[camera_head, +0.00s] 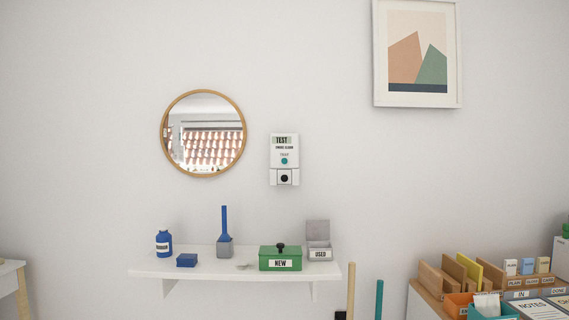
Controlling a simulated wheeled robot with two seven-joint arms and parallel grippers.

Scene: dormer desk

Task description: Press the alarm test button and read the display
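A white smoke alarm (284,160) is fixed to the wall above the shelf, right of the round mirror. Its small display (283,140) at the top reads "TEST". A round teal button (284,161) sits in the middle of its front, under small lettering. A lower part with a dark round spot (284,178) shows at its bottom. Nothing covers the alarm. Neither my left nor my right gripper is in view.
A white wall shelf (150,268) below holds a blue bottle (163,243), a blue box (187,260), a blue-handled tool (224,225), a green "NEW" box (280,259) and an open grey "USED" box (319,250). A crowded desk stands at lower right.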

